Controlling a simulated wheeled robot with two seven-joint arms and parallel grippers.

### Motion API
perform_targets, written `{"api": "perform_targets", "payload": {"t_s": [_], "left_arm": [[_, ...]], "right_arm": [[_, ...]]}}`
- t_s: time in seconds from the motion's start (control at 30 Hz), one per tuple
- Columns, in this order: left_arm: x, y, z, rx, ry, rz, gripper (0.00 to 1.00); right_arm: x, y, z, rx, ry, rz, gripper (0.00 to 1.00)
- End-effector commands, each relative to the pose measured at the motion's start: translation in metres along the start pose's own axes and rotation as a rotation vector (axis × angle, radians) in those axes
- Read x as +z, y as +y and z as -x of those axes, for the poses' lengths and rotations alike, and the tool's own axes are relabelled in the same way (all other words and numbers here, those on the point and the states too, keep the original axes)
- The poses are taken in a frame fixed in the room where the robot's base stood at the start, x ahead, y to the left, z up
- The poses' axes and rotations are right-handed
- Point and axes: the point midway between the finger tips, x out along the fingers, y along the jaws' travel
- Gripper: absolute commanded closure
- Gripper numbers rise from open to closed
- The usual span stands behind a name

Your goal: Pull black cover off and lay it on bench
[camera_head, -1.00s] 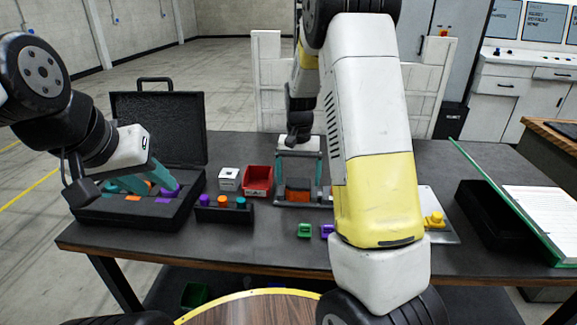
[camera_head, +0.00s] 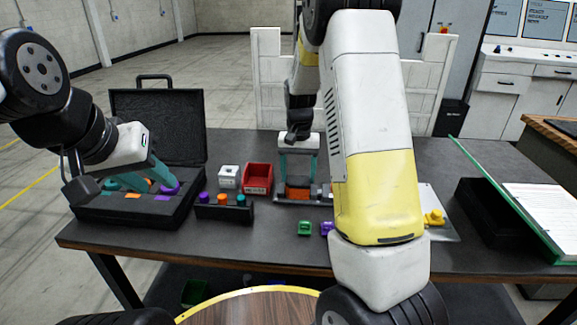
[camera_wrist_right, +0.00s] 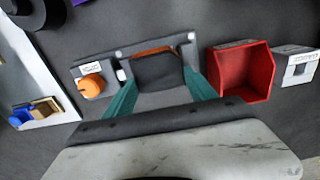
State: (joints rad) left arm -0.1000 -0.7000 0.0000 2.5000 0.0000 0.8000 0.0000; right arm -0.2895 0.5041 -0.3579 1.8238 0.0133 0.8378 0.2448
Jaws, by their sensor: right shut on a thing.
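The black cover (camera_wrist_right: 158,72) sits between the teal fingers of my right gripper (camera_wrist_right: 160,80) in the right wrist view. My right gripper (camera_head: 298,172) is shut on it above the grey fixture (camera_wrist_right: 108,58) at the middle of the bench. An orange part (camera_head: 299,194) shows at the fixture below the cover; its edge also shows in the wrist view (camera_wrist_right: 152,51). Whether the cover is fully clear of the fixture cannot be told. My left gripper (camera_head: 150,178) is open over the foam case, its fingers apart. The bench (camera_head: 270,235) is dark grey.
A red bin (camera_head: 258,179) and white box (camera_head: 229,177) stand left of the fixture. A black rack (camera_head: 224,213) holds coloured pegs. The open black case (camera_head: 190,215) is at left. Small green (camera_head: 304,228) and purple (camera_head: 327,229) blocks lie in front. The front-centre bench is mostly bare.

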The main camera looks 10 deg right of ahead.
Motion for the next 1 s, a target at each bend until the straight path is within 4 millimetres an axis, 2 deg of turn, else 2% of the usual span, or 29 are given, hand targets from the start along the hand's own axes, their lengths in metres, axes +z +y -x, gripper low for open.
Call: {"api": "perform_targets", "payload": {"t_s": [0.17, 0.2, 0.57, 1.0], "left_arm": [[0.0, 0.0, 0.0, 0.0, 0.0, 0.0, 0.64], [0.0, 0.0, 0.0, 0.0, 0.0, 0.0, 0.64], [0.0, 0.0, 0.0, 0.0, 0.0, 0.0, 0.64], [0.0, 0.0, 0.0, 0.0, 0.0, 0.0, 0.64]], "right_arm": [[-0.001, 0.0, 0.006, -0.002, 0.003, 0.0, 0.96], [-0.001, 0.0, 0.006, -0.002, 0.004, 0.0, 1.0], [-0.001, 0.0, 0.012, -0.002, 0.004, 0.0, 1.0], [-0.001, 0.0, 0.037, -0.002, 0.003, 0.0, 1.0]]}}
